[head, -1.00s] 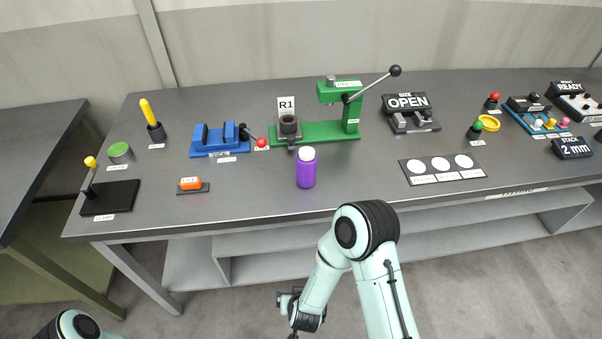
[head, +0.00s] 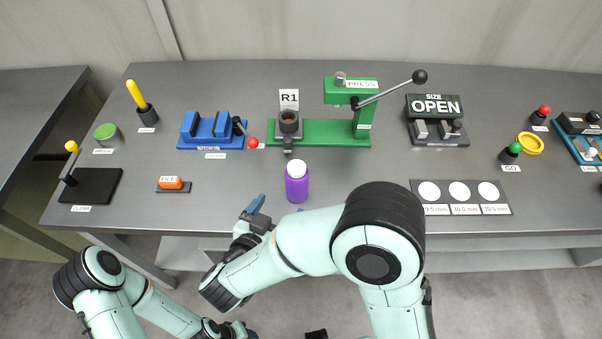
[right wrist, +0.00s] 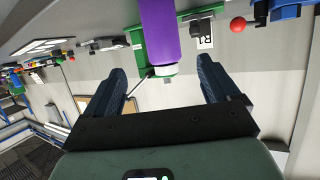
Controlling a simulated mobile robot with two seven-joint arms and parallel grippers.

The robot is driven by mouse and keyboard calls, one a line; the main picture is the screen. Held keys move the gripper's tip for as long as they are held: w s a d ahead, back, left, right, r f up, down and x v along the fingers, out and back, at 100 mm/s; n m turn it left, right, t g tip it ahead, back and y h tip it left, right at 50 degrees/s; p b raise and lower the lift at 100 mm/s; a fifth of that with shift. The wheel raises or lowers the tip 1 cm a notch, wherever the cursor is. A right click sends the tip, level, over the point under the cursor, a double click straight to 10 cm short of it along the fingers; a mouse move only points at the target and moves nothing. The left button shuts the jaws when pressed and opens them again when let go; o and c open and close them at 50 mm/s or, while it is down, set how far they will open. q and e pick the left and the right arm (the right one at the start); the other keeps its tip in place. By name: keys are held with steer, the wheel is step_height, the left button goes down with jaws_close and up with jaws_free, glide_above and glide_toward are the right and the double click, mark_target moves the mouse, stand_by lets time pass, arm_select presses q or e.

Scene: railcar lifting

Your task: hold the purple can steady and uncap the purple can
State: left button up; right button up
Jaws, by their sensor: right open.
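The purple can (head: 297,187) stands upright near the front edge of the bench, with its white cap (head: 296,169) on top. In the right wrist view, the can (right wrist: 159,32) appears upside down beyond and between my fingers. My right gripper (right wrist: 164,82) is open and empty, one finger to each side of the can's line, apart from it. In the head view, my right gripper (head: 257,208) is low at the bench's front edge, left of the can, partly hidden by its arm. My left gripper (head: 238,331) is at the bottom edge, below the bench front; its fingers are unclear.
Behind the can stands the green press (head: 333,133) with a dark cup and R1 sign (head: 289,98). A blue vise (head: 212,131) is to the left, and an orange block (head: 170,183) nearer. The white-circle gauge plate (head: 460,210) lies right. Bench around the can is clear.

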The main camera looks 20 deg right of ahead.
mark_target(292, 185)
steer(key=x, duration=0.6)
steer(key=shift+w+d+f, duration=0.1)
steer(key=shift+w+d, duration=0.1)
steer(key=shift+w, duration=0.1)
steer(key=x, duration=0.1)
steer(key=p+x, duration=0.1)
steer(key=x, duration=0.3)
steer(key=shift+w+a+r, duration=0.1)
steer(key=shift+w+r, duration=0.1)
steer(key=shift+r, duration=0.2)
steer(key=shift+w+d+f+p, duration=0.2)
steer(key=shift+w+d+p, duration=0.1)
steer(key=shift+w, duration=0.1)
arm_select(q)
steer(key=shift+w+r, duration=0.35)
steer(key=shift+r, duration=0.2)
steer(key=shift+w+r, duration=0.3)
steer(key=shift+r, duration=0.2)
arm_select(e)
steer(key=shift+s+a, duration=0.1)
steer(key=c, duration=1.2)
steer(key=shift+r, duration=0.1)
arm_select(q)
steer(key=shift+t, duration=0.3)
steer(key=w+r+p, duration=0.2)
steer(key=w+r, duration=0.1)
steer(key=shift+r, duration=0.2)
arm_select(e)
step_height(292, 185, up, 20)
